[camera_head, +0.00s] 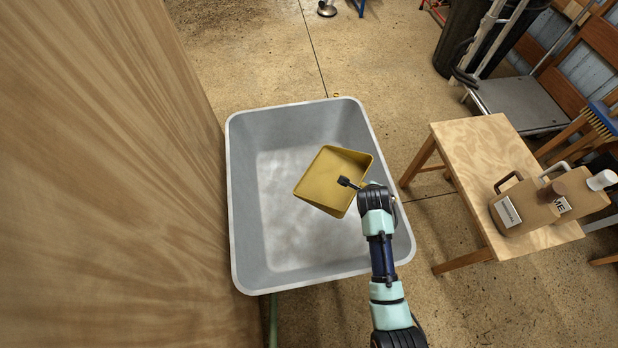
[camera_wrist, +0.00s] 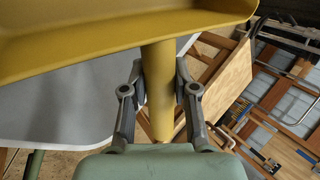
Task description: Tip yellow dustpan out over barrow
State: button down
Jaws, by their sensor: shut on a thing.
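The yellow dustpan (camera_head: 327,182) is held over the grey barrow (camera_head: 240,200) in the head view, tilted, with its pan inside the outline of the barrow's tray. My gripper (camera_head: 352,184) is shut on the dustpan's handle at the right side of the pan. In the wrist view the two fingers of my gripper (camera_wrist: 160,92) clasp the yellow handle, and the dustpan (camera_wrist: 100,28) spans the top. The barrow's pale rim (camera_wrist: 60,130) shows below it at left. The barrow's visible floor looks bare with pale smudges.
A wooden panel (camera_head: 120,180) stands close along the barrow's left side. A small wooden table (camera_head: 478,160) with brown jugs (camera_head: 525,208) is to the right. A trolley (camera_head: 515,100) stands at the back right. Open concrete floor lies behind the barrow.

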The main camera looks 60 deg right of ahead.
jog(key=shift+r, duration=0.1)
notch_tip(320, 180, up, 6)
jog(key=p, duration=0.6)
